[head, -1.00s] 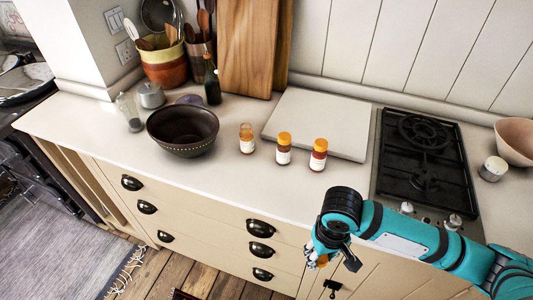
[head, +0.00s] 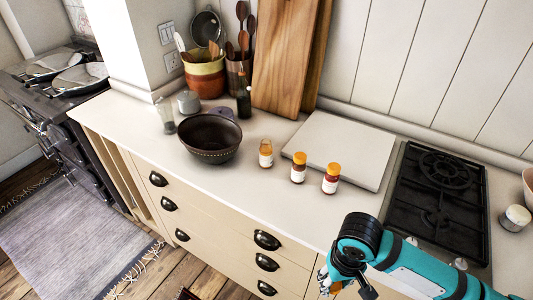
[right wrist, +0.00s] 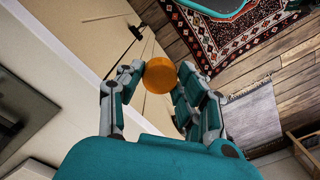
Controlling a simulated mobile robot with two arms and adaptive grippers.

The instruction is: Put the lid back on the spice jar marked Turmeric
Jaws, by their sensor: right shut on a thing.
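My right gripper (head: 335,286) is low at the bottom of the head view, in front of the counter's front edge. In the right wrist view its fingers (right wrist: 158,82) are shut on a round orange lid (right wrist: 160,75). Three small spice jars stand upright on the counter. The left jar (head: 265,154) seems to have no orange lid. The middle jar (head: 298,171) and the right jar (head: 331,182) wear orange lids. Their white labels are too small to read, so I cannot tell which is Turmeric. My left gripper is out of view.
A dark bowl (head: 209,139) stands left of the jars. A pale board (head: 345,147) lies behind them, with a gas hob (head: 437,190) to the right. The counter in front of the jars is clear.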

